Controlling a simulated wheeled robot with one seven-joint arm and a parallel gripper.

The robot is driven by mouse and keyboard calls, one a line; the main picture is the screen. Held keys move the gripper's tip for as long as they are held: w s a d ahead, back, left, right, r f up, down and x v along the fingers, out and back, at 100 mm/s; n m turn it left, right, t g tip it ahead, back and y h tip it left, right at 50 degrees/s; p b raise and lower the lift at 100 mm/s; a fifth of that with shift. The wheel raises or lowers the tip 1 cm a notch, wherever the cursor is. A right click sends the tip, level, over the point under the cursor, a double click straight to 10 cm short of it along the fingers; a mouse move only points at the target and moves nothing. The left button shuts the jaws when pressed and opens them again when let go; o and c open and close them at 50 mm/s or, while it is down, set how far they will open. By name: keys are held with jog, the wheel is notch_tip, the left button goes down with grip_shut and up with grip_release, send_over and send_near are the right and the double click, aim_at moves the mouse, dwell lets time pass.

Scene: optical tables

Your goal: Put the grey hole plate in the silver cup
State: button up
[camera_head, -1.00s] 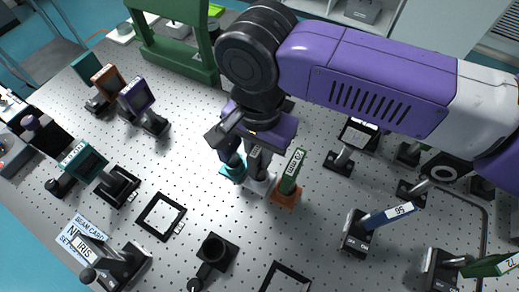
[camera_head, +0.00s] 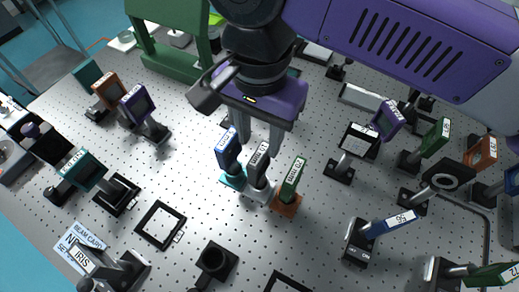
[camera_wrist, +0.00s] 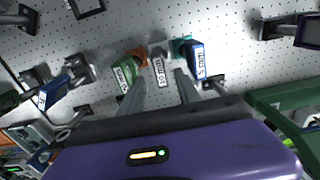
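The grey hole plate (camera_head: 259,158) stands upright in the silver cup (camera_head: 263,196), in the middle of a row of three. In the wrist view the grey plate (camera_wrist: 158,72) shows in the silver cup (camera_wrist: 159,46), between the lines of my fingers. A blue plate (camera_head: 228,143) in a teal cup is on its left, and a green plate (camera_head: 294,175) in an orange cup on its right in the head view. My gripper (camera_head: 260,147) is open, its fingers apart, back from and above the grey plate. Nothing is held.
A green frame (camera_head: 175,55) stands at the back left. Mounted optics stand on both sides, including one with a blue plate (camera_head: 392,221) at right. A black square frame (camera_head: 160,225) and a black ring holder (camera_head: 213,260) lie in front.

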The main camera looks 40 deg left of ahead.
jog(key=shift+r, duration=1.8)
